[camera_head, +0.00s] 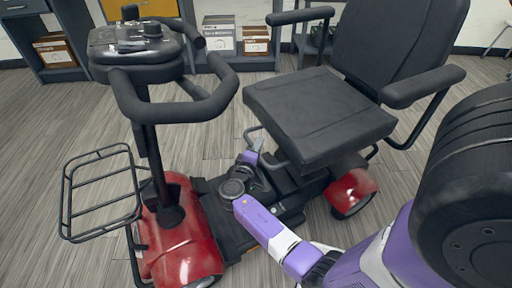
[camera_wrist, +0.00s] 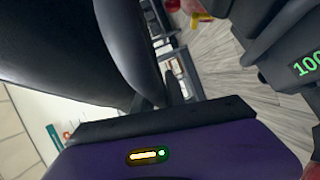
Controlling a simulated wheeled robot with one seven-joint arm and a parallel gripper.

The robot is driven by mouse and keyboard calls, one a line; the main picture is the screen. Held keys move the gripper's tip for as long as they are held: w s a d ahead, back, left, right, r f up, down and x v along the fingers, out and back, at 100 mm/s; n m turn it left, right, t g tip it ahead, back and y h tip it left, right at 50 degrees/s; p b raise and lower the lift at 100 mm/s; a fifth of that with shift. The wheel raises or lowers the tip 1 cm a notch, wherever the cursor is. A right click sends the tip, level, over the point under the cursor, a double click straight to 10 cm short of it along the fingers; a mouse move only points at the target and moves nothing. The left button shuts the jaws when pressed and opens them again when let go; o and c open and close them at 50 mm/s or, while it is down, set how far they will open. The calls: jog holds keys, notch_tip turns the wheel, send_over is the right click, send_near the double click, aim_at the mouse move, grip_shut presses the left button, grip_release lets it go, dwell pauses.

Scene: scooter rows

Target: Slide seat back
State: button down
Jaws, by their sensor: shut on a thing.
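The red mobility scooter has a black padded seat (camera_head: 318,112) with a backrest (camera_head: 402,40) and armrests. The seat also shows as a dark mass in the wrist view (camera_wrist: 60,45). A thin grey bar (camera_head: 274,152) loops out below the seat's front edge. My gripper (camera_head: 256,149) is at this bar, just under the seat front, shut on it. Its purple body fills the bottom of the wrist view (camera_wrist: 178,143). The exact finger contact is hidden or too small to tell.
The tiller with handlebar (camera_head: 178,106) stands left of my gripper, above the red front body (camera_head: 182,248). A wire basket (camera_head: 100,190) is at the far left. Shelves with boxes (camera_head: 220,36) stand behind. Wooden floor (camera_head: 215,150) is open behind the scooter.

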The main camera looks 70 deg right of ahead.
jog(key=s+d, duration=0.6)
jog(key=s, duration=0.1)
jog(key=shift+d+b, duration=0.4)
jog(key=c, duration=1.4)
grip_release()
jog(key=shift+w, duration=0.1)
jog(key=shift+a, duration=0.15)
jog(key=a, duration=0.2)
jog(key=a+p, duration=0.1)
jog(key=a, duration=0.2)
jog(key=a+r+p, duration=0.1)
jog(key=a, duration=0.1)
jog(key=shift+a, duration=0.3)
